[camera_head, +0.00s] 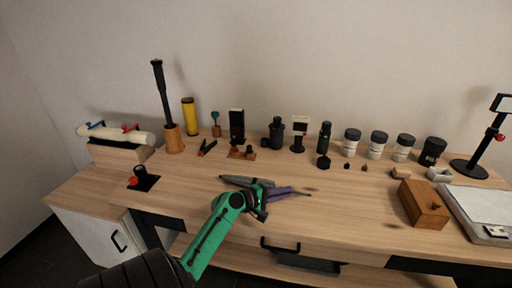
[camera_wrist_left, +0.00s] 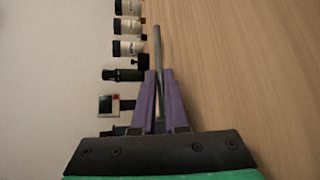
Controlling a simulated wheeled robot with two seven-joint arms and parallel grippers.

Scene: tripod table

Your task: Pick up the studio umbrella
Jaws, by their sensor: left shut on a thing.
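The studio umbrella (camera_head: 240,181) appears as a long, slim grey shape low over the front middle of the table, lying roughly left to right. My left gripper (camera_head: 288,191) has purple fingers pointing right along it. In the left wrist view the fingers (camera_wrist_left: 160,75) are shut on its thin grey shaft (camera_wrist_left: 158,45), which sticks out beyond the fingertips. The hand hides part of the umbrella. I cannot tell whether it touches the tabletop. My right gripper is not in view.
Several bottles, jars and small devices stand along the table's back, including a yellow cylinder (camera_head: 190,117) and an orange holder (camera_head: 174,140). At right are a wooden block (camera_head: 423,204), a pale tray (camera_head: 480,212) and a black stand (camera_head: 470,169). The tabletop (camera_head: 350,205) right of the gripper is clear.

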